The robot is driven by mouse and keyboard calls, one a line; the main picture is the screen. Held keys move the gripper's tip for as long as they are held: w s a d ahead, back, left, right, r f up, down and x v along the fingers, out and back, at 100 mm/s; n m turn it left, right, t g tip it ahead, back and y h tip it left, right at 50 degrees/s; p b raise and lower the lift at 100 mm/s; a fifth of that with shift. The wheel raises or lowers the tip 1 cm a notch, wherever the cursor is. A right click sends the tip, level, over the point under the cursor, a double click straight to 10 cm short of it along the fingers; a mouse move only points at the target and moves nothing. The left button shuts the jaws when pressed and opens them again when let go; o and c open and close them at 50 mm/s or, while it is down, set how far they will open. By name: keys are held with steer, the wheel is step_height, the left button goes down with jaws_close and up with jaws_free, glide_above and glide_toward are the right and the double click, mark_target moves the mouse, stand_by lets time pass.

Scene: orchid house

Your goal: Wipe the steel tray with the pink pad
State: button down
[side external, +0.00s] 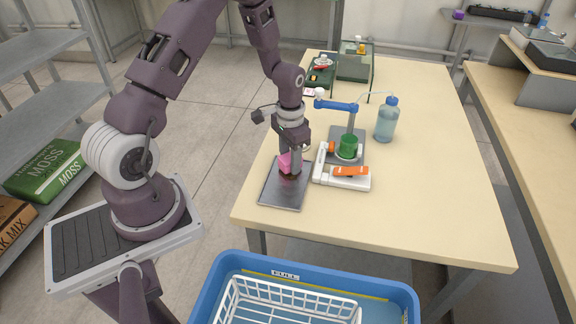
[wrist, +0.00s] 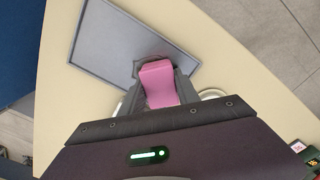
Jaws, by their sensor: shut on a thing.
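The pink pad (wrist: 158,84) is held between the fingers of my gripper (wrist: 158,75), which is shut on it. In the side external view the pad (side external: 286,161) shows at the fingertips of my gripper (side external: 290,168), over the far part of the steel tray. The steel tray (side external: 281,194) is a flat dark grey rectangle near the table's front left edge. A brownish patch shows on it below the gripper. The tray fills the upper middle of the wrist view (wrist: 112,42), with the pad near its edge. I cannot tell whether the pad touches the tray.
A white and orange device (side external: 345,180) stands close to the right of the tray. Behind it are a green pot (side external: 348,146), a blue-armed stand (side external: 340,106) and a blue-capped bottle (side external: 386,122). A blue crate (side external: 235,262) holds a white basket (side external: 290,300) below the table. The table's right side is clear.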

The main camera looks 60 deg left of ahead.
mark_target(287, 182)
steer(key=shift+w+a+f, duration=0.15)
steer(key=shift+w+a, duration=0.15)
steer(key=shift+w, duration=0.05)
steer(key=shift+w+a, duration=0.5)
steer(key=shift+a, duration=0.05)
steer(key=shift+w+d+f, duration=0.1)
steer(key=shift+d+f, duration=0.05)
steer(key=shift+f, duration=0.05)
steer(key=shift+s+d+r, duration=0.2)
steer(key=shift+s+d, duration=0.05)
steer(key=shift+s, duration=0.05)
steer(key=shift+s+d+f, duration=0.15)
steer(key=shift+s+d, duration=0.4)
steer(key=shift+s, duration=0.05)
steer(key=shift+s+d, duration=0.5)
steer(key=shift+d, duration=0.05)
steer(key=shift+s+d, duration=1.2)
steer(key=shift+w+a+r, duration=0.2)
steer(key=shift+w+a, duration=0.4)
steer(key=shift+w+a+r, duration=0.2)
steer(key=shift+w+a, duration=0.4)
steer(key=shift+w+a+f, duration=0.15)
steer(key=shift+w+a, duration=1.35)
steer(key=shift+r, duration=3.8)
